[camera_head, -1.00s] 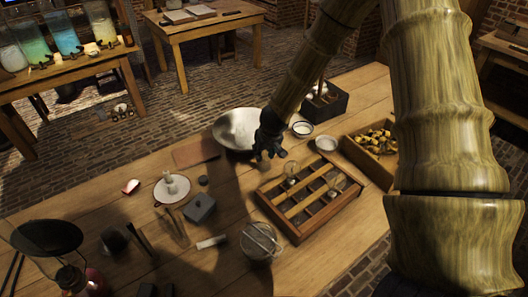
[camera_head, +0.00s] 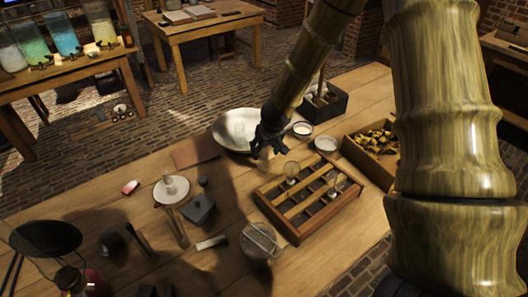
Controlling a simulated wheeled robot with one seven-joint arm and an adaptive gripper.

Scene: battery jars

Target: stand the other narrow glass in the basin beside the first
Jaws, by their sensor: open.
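The basin (camera_head: 228,122) is a wide, shallow pale bowl on the table, partly hidden behind my arm. My gripper (camera_head: 268,154) hangs at its right front edge with its fingers spread and nothing visible between them. I cannot make out a narrow glass inside the part of the basin that shows. Two small clear glass pieces stand in the slatted wooden rack, one at its upper left (camera_head: 292,170) and one at its right (camera_head: 336,184). They are too small to tell whether they are narrow glasses. My gripper is left of and above the rack.
The wooden rack (camera_head: 275,222) lies right of the gripper, with a box of brass-coloured pieces (camera_head: 372,138) beyond it. A round glass vessel (camera_head: 258,243), a grey block (camera_head: 199,208) and a white dish (camera_head: 160,192) stand nearer. A dark caddy (camera_head: 335,103) is behind.

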